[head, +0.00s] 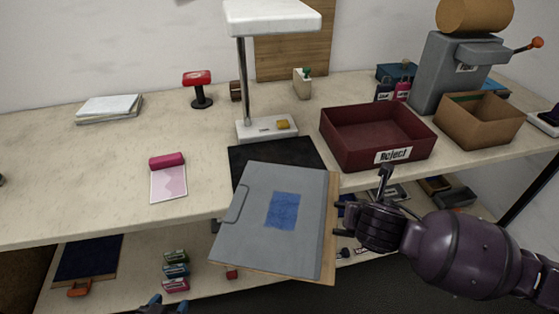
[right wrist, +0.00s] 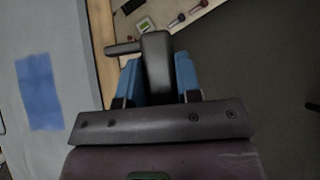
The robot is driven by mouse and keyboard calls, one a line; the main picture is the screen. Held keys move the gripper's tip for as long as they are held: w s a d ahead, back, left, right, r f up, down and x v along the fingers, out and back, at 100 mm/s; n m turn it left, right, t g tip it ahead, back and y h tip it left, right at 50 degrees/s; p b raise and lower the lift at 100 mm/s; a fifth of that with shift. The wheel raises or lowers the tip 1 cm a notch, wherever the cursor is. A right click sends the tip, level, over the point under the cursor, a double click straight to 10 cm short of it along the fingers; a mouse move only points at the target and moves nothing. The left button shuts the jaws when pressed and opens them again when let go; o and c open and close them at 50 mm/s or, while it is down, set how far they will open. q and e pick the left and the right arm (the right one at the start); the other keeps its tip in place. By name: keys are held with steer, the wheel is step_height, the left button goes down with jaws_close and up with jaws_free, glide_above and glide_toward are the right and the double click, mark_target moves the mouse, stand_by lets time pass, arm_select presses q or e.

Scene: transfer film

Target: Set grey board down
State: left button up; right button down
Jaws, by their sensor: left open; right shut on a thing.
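The grey board (head: 258,215) has a blue patch (head: 283,209) on its face and a thin handle outline at its left side. A wooden layer (head: 331,205) shows along its right edge. It is above the table's front edge and sticks out over the lower shelf. My right gripper (right wrist: 158,80) is shut at the board's right side, with a dark L-shaped piece (right wrist: 157,65) between its blue fingers. How this piece joins the board is unclear. The board's blue patch also shows in the right wrist view (right wrist: 38,92). My left gripper (head: 152,304) is open, barely in view at the bottom.
A black mat (head: 270,152) lies behind the board under a white lamp-like stand (head: 268,128). A dark red Reject box (head: 345,148) stands at right. A pink-topped sheet (head: 168,182) lies at left. The table's left part is mostly clear. Several items fill the lower shelf.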

mark_target(299, 213)
steer(key=a, duration=0.2)
steer(key=w+a+r+m+h, duration=0.1)
steer(key=a, duration=0.1)
steer(key=a+r+m, duration=0.1)
steer(key=a, duration=0.1)
steer(key=shift+w+a+r+h, duration=0.15)
steer(key=shift+w+r+h, duration=0.1)
steer(key=shift+h, duration=0.15)
steer(key=a+r+m+h, duration=0.1)
steer(key=a+m, duration=0.1)
steer(key=a+r+m+g+h, duration=0.1)
steer(key=a+r+m, duration=0.1)
steer(key=shift+w+a+r, duration=0.15)
steer(key=shift+w+r, duration=0.05)
steer(key=a+r+m+g+h, duration=0.45)
steer(key=r+m, duration=0.25)
steer(key=r, duration=0.4)
steer(key=shift+g+y, duration=0.35)
steer(key=f, duration=0.6)
steer(key=f+b, duration=0.1)
steer(key=f, duration=0.6)
steer(key=f+b, duration=0.1)
steer(key=f, duration=0.5)
steer(key=shift+s+d+f, duration=0.2)
steer(key=shift+s+f, duration=0.05)
steer(key=shift+s, duration=0.05)
steer(key=c, duration=0.8)
jaws_free()
steer(key=shift+s, duration=0.1)
steer(key=v, duration=1.2)
